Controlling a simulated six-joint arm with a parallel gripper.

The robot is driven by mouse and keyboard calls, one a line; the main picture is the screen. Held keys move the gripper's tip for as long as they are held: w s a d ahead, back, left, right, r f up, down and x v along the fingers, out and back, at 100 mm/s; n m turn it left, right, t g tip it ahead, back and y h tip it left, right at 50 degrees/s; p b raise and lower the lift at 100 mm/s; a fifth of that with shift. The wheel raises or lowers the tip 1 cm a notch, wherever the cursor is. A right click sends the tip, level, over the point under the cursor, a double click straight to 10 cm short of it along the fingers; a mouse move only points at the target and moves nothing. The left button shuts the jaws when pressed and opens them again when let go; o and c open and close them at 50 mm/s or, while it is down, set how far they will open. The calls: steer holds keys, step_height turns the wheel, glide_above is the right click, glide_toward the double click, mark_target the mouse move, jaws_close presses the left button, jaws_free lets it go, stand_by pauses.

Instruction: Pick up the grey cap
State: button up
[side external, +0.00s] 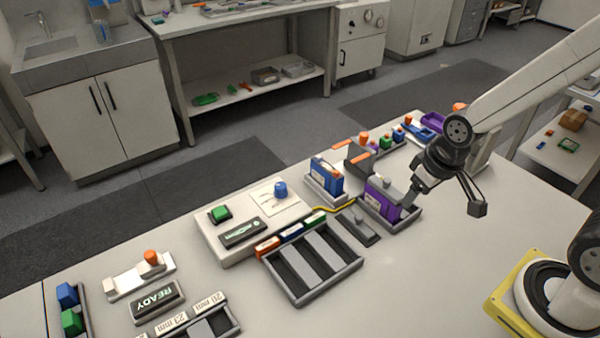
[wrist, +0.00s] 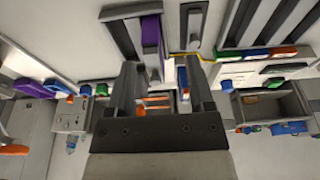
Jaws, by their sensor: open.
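A small grey cap (side external: 386,183) shows on top of the purple block, which sits in a grey tray. In the wrist view, a grey piece (wrist: 150,32) lies over the purple block. A second small grey knob (side external: 357,214) stands on a dark narrow plate left of that tray; I cannot tell which of the two the task means. My gripper (side external: 441,202) is open, its fingers spread, with one finger close to the right side of the purple block. In the wrist view, the space between my fingertips (wrist: 161,78) holds nothing gripped.
A blue block (side external: 325,179) in a holder stands left of the purple block. A slotted grey tray (side external: 313,262) and a white cycler box with a green button (side external: 220,214) lie further left. Several coloured parts stand behind.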

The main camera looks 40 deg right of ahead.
steer(key=shift+w, duration=0.1)
steer(key=n+g, duration=0.3)
steer(key=n, duration=1.2)
glide_above(357, 216)
steer(key=shift+w+f, duration=0.1)
steer(key=shift+f, duration=1.45)
steer(key=shift+f, duration=1.3)
steer(key=shift+f, duration=0.1)
